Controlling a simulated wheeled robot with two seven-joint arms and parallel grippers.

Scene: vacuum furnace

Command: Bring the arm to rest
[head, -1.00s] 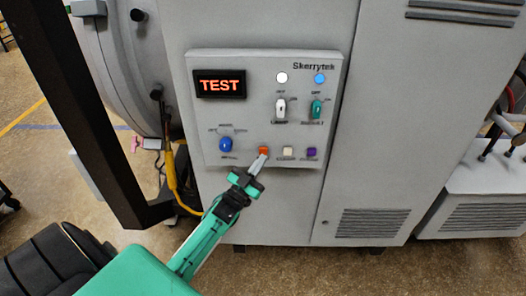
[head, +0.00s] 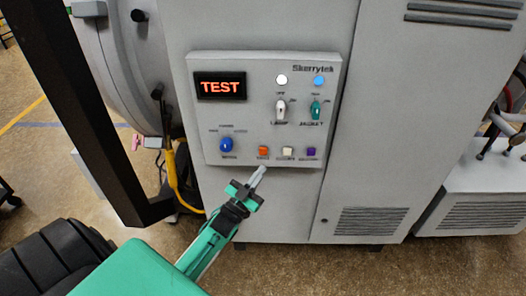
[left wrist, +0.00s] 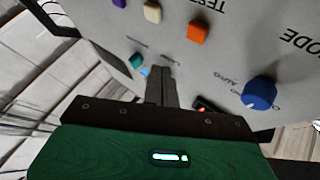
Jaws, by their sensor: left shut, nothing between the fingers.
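My left gripper (head: 259,177) is shut and empty. In the head view its tips are just below the lower edge of the control panel (head: 240,120), under the orange button (head: 263,152), and apart from that button. In the left wrist view the closed fingers (left wrist: 160,84) point at the panel, with the orange button (left wrist: 199,33) and blue knob (left wrist: 259,93) beyond them. My right gripper is not in view.
The panel display (head: 220,86) reads TEST. Two toggle switches, a white lamp (head: 282,79) and a blue lamp (head: 319,81) are above the buttons. A yellow cable (head: 172,178) hangs left of the panel. The floor in front of the cabinet is open.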

